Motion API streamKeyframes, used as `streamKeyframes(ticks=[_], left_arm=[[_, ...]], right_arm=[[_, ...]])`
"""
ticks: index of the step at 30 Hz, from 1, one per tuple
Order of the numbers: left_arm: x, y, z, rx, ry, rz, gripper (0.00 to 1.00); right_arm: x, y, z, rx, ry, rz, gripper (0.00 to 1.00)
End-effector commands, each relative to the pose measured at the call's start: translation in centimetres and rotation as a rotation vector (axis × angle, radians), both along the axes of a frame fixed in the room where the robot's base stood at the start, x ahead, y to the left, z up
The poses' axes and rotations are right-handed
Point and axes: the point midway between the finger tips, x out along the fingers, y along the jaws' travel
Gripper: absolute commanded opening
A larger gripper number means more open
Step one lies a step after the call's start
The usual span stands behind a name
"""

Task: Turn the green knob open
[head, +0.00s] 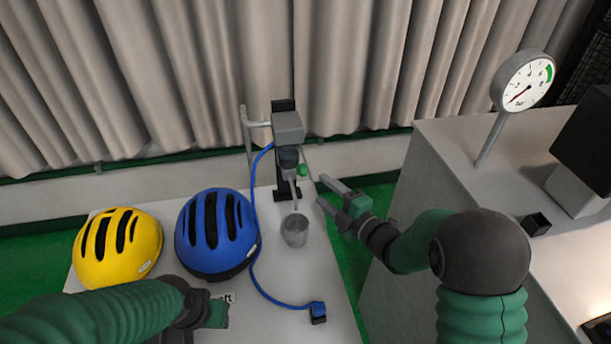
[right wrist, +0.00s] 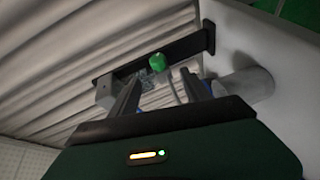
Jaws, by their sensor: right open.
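The small green knob (head: 303,170) sits on the right side of the grey dispenser-like device (head: 288,125) at the back of the white table. My right gripper (head: 322,191) is open, just right of the knob, with its fingers pointing left towards it and a gap between. In the right wrist view the knob (right wrist: 157,62) shows beyond and between the two open fingers (right wrist: 160,88), not touching them as far as I can tell. My left gripper (head: 212,312) is low over the front of the table; its fingers are not clear.
A grey cup (head: 295,230) stands below the device. A blue hose (head: 255,225) runs to a blue connector (head: 318,312). Blue (head: 216,235) and yellow (head: 117,247) helmets stand left. A pressure gauge (head: 523,82) rises from the grey bench (head: 440,160) at right.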

Motion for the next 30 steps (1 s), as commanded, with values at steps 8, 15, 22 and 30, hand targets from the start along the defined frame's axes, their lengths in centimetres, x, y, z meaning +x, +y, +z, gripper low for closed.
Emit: streamKeyframes(ticks=[8,15,22,30], left_arm=[[0.0,-0.1,0.2,0.0,0.0,-0.002,0.36],[0.0,0.0,0.2,0.0,0.0,-0.001,0.36],[0.0,0.0,0.2,0.0,0.0,-0.001,0.36],[0.0,0.0,0.2,0.0,0.0,-0.001,0.36]], right_arm=[[5.5,3.9,-0.7,0.002,0.0,0.001,0.56],[7.5,5.4,-1.0,-0.002,0.0,-0.001,0.56],[7.6,5.3,-1.0,0.001,0.001,-0.001,0.56],[7.6,5.2,-1.0,0.0,0.001,-0.001,0.2]])
